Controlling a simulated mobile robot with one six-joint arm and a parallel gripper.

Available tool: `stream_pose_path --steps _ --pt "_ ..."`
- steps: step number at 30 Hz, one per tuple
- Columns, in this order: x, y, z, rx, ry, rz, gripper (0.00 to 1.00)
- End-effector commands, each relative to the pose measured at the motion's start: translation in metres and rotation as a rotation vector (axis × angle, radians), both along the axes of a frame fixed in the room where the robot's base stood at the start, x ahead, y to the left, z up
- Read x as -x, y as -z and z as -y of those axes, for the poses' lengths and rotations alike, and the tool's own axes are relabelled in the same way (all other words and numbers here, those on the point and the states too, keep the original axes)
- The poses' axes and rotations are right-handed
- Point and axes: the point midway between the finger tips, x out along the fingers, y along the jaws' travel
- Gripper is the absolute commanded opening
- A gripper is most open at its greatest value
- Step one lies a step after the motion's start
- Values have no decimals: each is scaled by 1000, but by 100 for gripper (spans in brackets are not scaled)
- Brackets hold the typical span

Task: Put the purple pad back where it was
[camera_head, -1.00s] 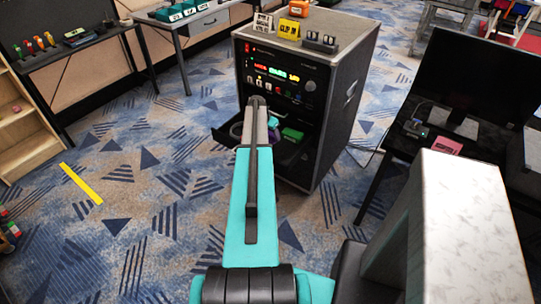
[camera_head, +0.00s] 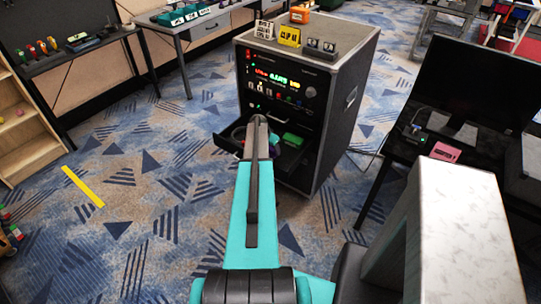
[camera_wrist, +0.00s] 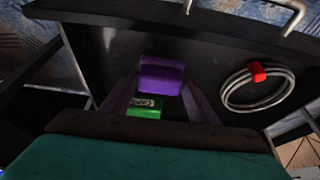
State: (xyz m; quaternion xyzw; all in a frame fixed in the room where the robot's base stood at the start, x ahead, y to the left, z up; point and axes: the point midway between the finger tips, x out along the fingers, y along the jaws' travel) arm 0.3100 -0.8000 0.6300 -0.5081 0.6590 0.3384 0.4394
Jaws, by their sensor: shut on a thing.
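The purple pad (camera_wrist: 162,78) sits between the fingers of my gripper (camera_wrist: 160,92) in the wrist view, and the gripper is shut on it. The pad is over the open black drawer (camera_wrist: 210,85); whether it touches the drawer floor cannot be told. In the head view my gripper (camera_head: 258,122) reaches into the drawer (camera_head: 228,142) of the black rack cabinet (camera_head: 345,125), and my arm hides most of the pad. A green box (camera_wrist: 144,106) lies in the drawer just below the pad in the wrist view; a green item also shows right of my gripper in the head view (camera_head: 293,140).
A coiled grey cable (camera_wrist: 235,95) with a red tie (camera_wrist: 258,71) lies in the drawer beside the pad. Small signs, including a yellow one (camera_head: 289,36), stand on the cabinet. A black desk with a monitor (camera_head: 470,80) and a pink box (camera_head: 444,151) is at right.

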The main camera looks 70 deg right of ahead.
Motion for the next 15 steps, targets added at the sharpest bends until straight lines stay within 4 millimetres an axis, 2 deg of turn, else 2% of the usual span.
stream_pose_path --steps 15 --pt "1 37 0 0 1 -1 36"
